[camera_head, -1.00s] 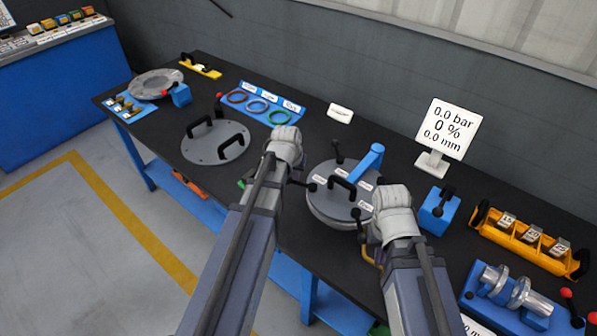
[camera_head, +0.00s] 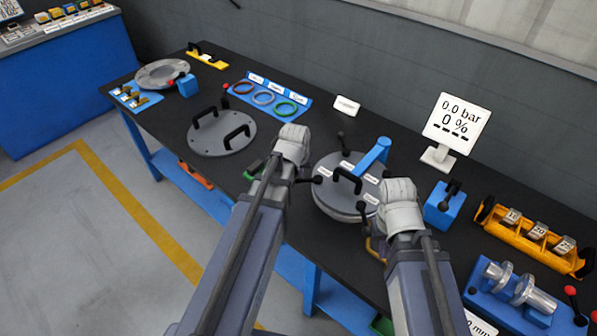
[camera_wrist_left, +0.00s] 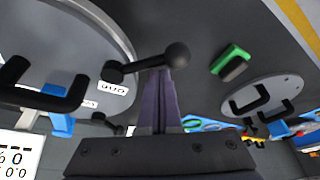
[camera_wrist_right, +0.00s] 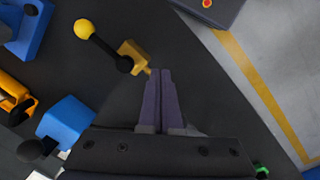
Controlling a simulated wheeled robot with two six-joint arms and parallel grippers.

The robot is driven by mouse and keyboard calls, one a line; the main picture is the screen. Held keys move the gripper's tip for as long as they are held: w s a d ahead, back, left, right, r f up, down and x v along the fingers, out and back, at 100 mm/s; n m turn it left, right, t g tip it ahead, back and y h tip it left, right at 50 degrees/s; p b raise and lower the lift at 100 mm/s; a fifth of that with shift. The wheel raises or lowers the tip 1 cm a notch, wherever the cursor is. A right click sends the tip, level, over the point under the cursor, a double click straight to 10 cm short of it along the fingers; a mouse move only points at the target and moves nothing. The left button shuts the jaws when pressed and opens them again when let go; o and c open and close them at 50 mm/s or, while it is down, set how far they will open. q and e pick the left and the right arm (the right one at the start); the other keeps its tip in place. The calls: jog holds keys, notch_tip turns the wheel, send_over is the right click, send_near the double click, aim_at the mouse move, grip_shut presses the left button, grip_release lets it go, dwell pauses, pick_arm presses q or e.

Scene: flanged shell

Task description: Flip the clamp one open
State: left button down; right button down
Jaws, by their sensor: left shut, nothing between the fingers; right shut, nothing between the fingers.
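The flanged shell's round grey lid (camera_head: 340,196) sits on the table in front of me, with a black handle and several black clamp levers around its rim. One clamp lever (camera_head: 318,180) is at the lid's left side. In the left wrist view this lever (camera_wrist_left: 150,62) points outward from beside a small white label (camera_wrist_left: 113,87) and ends in a black ball. My left gripper (camera_wrist_left: 158,105) is shut and empty, its tips close to the lever; contact is unclear. My right gripper (camera_wrist_right: 160,100) is shut and empty, beside a yellow block (camera_wrist_right: 133,54) with a yellow-balled lever.
A blue arm (camera_head: 374,155) rises at the lid's back. A blue block (camera_head: 443,204) and an orange tray (camera_head: 525,238) stand right. A grey plate with two handles (camera_head: 220,137) lies left. A display (camera_head: 456,124) reads 0.0 bar and 0 %.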

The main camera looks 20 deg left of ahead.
dwell(0.4)
pick_arm(q)
notch_tip(320, 180, up, 10)
jog(key=p, duration=1)
jog(key=shift+w, duration=0.2)
jog(key=shift+a+r, duration=0.1)
jog(key=shift+a, duration=0.05)
